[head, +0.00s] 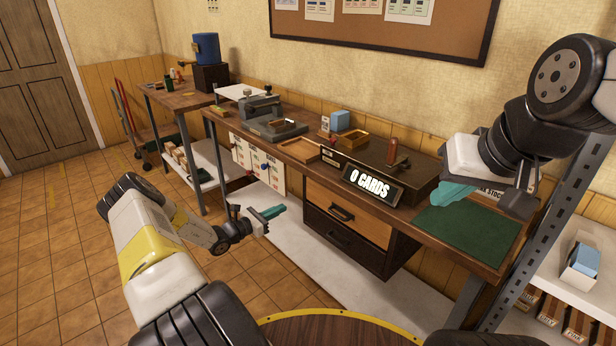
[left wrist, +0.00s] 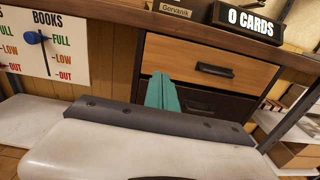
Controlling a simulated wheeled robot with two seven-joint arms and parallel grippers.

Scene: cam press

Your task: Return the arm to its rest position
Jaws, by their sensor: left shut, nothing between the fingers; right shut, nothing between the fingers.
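My left arm (head: 150,240) reaches in from the left, low in front of the bench. My left gripper (head: 274,211) has teal fingers and hangs in front of the bench, below its top. In the left wrist view its fingers (left wrist: 164,92) are together with nothing between them, and the drawers (left wrist: 200,65) lie behind them. My right gripper (head: 455,194) is shut and empty at the upper right, above the bench's right end near a green mat (head: 468,234). Part of it is hidden by its own wrist.
A wooden bench holds a grey press (head: 272,122), a wooden tray (head: 302,150) and a "0 CARDS" sign (head: 372,186). A metal shelf post (head: 545,215) stands close to my right arm. A round wooden top (head: 335,330) is at the bottom. Tiled floor is open at left.

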